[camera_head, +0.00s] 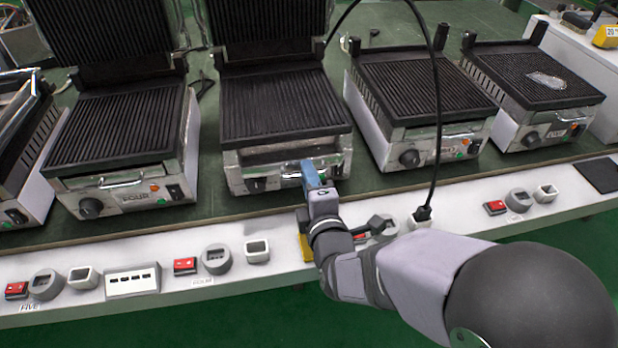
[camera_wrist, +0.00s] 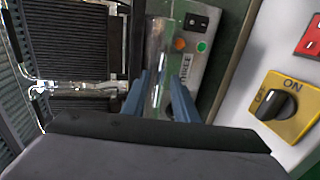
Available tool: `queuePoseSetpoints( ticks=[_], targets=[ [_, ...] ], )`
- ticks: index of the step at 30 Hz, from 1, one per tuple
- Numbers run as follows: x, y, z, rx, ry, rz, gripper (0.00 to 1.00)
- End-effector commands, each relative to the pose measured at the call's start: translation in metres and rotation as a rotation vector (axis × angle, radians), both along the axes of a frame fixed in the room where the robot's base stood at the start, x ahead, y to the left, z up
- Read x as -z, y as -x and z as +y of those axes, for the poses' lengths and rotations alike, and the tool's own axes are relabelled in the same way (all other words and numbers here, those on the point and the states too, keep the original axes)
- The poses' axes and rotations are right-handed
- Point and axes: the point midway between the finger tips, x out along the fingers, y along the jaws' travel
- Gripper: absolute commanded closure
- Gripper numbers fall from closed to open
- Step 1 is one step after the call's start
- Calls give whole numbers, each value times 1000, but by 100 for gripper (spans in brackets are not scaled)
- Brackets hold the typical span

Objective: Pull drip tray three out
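The grill (camera_head: 283,110) at the middle, with its lid raised, has a metal front panel, where the label in the wrist view (camera_wrist: 192,70) appears to read THREE. Its drip tray front (camera_head: 285,158) shows as a metal strip under the ribbed plate, partly covered by my gripper. My gripper (camera_head: 311,170) has blue fingers against the right part of this front. In the wrist view, the fingers (camera_wrist: 158,85) stand apart with shiny metal between them. I cannot tell whether they touch it.
Similar grills stand to the left (camera_head: 120,125) and right (camera_head: 420,100). A black cable (camera_head: 437,110) hangs down to a plug on the white front ledge (camera_head: 460,236). A yellow switch (camera_wrist: 285,105) with a black knob, marked ON, lies right of my gripper in the wrist view.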

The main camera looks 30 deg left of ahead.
Motion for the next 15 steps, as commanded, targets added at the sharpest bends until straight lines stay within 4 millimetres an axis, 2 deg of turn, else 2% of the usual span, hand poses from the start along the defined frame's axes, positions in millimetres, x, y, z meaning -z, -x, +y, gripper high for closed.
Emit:
queuePoseSetpoints(
  ticks=[7,8,11,15],
  targets=[
    [0,0,0,0,0,0,74],
    [0,0,0,0,0,0,76],
    [0,0,0,0,0,0,100],
    [0,0,0,0,0,0,100]
  ],
)
